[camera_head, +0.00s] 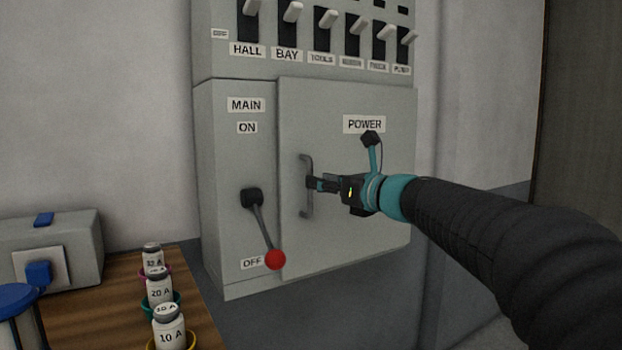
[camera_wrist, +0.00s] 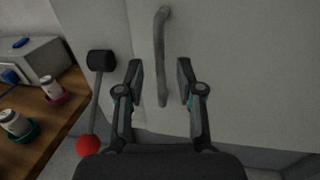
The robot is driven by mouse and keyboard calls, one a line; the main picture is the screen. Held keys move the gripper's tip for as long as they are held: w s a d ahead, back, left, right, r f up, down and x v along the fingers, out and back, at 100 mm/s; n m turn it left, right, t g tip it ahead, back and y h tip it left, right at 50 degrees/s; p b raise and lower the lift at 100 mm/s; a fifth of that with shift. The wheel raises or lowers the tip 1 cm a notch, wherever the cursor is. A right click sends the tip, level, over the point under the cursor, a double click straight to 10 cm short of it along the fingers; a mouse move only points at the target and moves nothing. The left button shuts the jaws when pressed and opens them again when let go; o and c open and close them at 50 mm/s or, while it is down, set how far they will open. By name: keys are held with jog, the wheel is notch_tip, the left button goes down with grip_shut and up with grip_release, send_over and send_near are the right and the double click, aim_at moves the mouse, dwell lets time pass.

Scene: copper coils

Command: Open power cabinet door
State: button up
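The power cabinet door (camera_head: 360,225) is a grey panel labelled POWER, and it looks closed. Its vertical bar handle (camera_head: 306,170) is near the door's left edge. My gripper (camera_head: 313,184) is at the handle's middle in the head view. In the wrist view, my gripper (camera_wrist: 160,82) has its two fingers spread apart, one on each side of the handle (camera_wrist: 161,50), with gaps between. The door (camera_wrist: 235,70) fills the right of the wrist view. Contact with the handle cannot be told from the head view.
Left of the door is the MAIN lever with a red knob (camera_head: 275,259), pointing down at OFF. A row of switches (camera_head: 322,35) is above. A wooden table (camera_head: 205,315) at lower left holds several labelled fuses (camera_head: 170,330) and a grey box (camera_head: 70,235).

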aim_at(310, 211)
jog(key=shift+x, duration=2.15)
grip_shut()
